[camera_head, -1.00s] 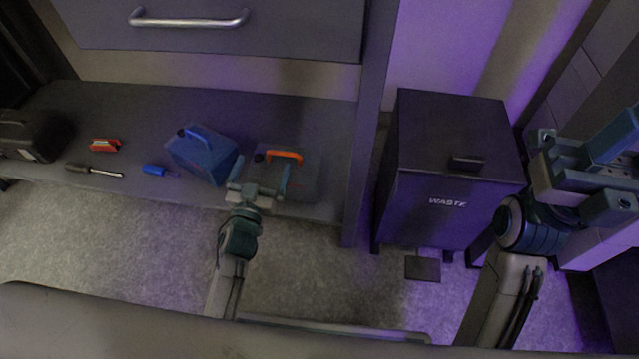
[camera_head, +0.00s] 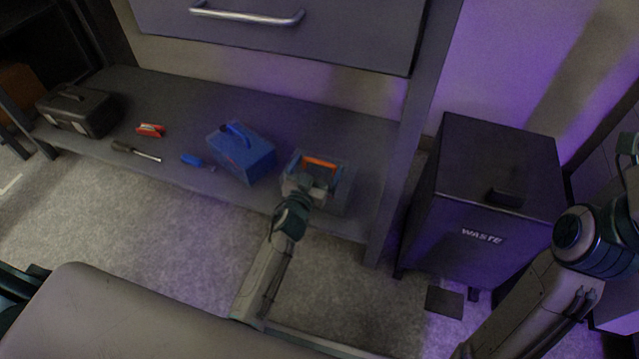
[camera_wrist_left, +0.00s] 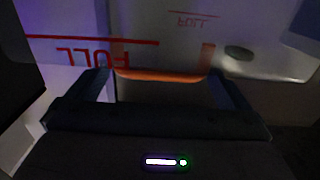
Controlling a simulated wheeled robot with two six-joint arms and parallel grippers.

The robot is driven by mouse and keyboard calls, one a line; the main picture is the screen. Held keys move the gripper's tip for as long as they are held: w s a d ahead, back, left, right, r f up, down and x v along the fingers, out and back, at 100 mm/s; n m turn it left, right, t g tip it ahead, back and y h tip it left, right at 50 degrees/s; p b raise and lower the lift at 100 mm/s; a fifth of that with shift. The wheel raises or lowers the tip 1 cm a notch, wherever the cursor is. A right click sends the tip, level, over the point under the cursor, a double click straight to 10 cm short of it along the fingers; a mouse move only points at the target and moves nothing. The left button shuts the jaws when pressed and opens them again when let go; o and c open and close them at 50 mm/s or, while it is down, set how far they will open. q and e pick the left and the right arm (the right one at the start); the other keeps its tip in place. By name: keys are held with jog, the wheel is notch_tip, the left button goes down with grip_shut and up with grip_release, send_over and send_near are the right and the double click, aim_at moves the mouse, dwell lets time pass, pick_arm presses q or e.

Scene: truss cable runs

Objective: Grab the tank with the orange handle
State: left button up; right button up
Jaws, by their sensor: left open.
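The tank with the orange handle (camera_head: 335,199) stands on the low shelf, right of the blue tank, partly hidden by my left gripper. Its orange handle (camera_head: 320,162) shows between the fingers. In the left wrist view the handle (camera_wrist_left: 160,75) spans the gap between the two fingers, and the pale tank body (camera_wrist_left: 180,40) carries red lines and the word FULL. My left gripper (camera_head: 319,168) is open at the handle, one finger on each side; I cannot tell whether they touch it. My right gripper (camera_head: 628,146) is only partly in view at the right edge.
The blue tank (camera_head: 244,155) stands close on the left. A blue-handled tool (camera_head: 196,160), a screwdriver (camera_head: 136,151), a red item (camera_head: 151,130) and a black toolbox (camera_head: 78,111) lie further left. A shelf post (camera_head: 402,160) and the waste bin (camera_head: 490,200) are right. A drawer (camera_head: 290,35) overhangs.

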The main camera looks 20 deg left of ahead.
pick_arm(q)
jog(key=shift+w+d, duration=0.1)
jog(key=shift+w, duration=1)
jog(key=c, duration=1.2)
jog(key=shift+r, duration=0.25)
